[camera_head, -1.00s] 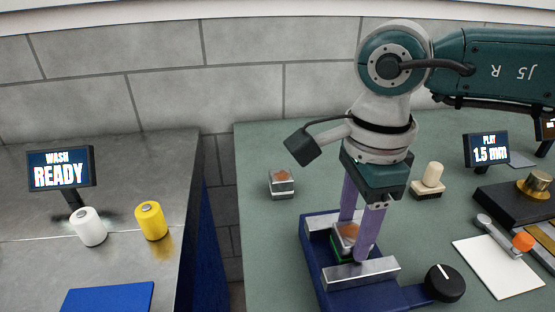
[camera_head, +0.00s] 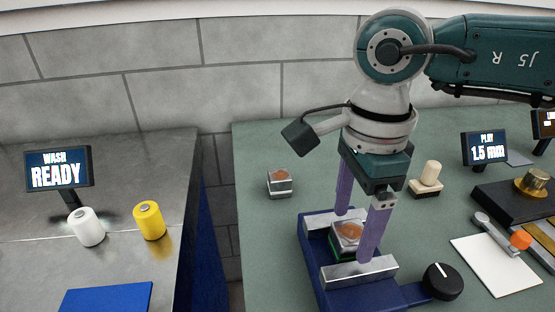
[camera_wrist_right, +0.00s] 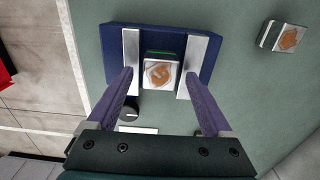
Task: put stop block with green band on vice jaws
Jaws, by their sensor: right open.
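The stop block with the green band (camera_head: 347,236) sits between the metal jaws of the blue vice (camera_head: 310,243). My left gripper is not in view.
A similar silver block (camera_head: 280,183) stands on the green bench left of the vice. A black knob (camera_head: 443,282) is at the vice's right. A stamp-like piece (camera_head: 428,180), a white sheet (camera_head: 490,260) and a black fixture (camera_head: 505,205) lie further right.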

